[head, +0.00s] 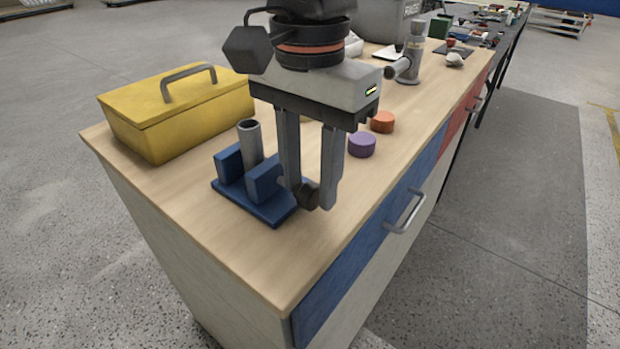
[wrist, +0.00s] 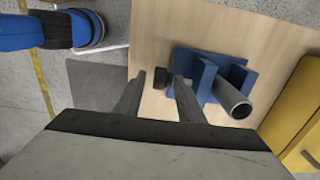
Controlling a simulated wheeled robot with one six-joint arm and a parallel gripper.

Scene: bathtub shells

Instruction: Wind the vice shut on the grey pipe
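The blue vice (head: 258,208) sits on the wooden bench top, with two upright blue jaws. The grey pipe (head: 250,142) stands upright between the jaws; whether both jaws touch it I cannot tell. In the wrist view the vice (wrist: 206,72) and pipe (wrist: 236,104) are right of centre. The vice's dark round knob (head: 306,195) is on the jaw side facing my gripper (head: 311,200). My gripper points down with its fingers apart, one on each side of the knob. In the wrist view the knob (wrist: 161,78) shows between the fingertips, with gaps visible.
A yellow box with a handle (head: 178,112) stands left of the vice. A purple cylinder (head: 362,144) and an orange one (head: 382,122) stand behind my gripper. A grey fixture (head: 410,60) is farther back. The bench's front corner is clear.

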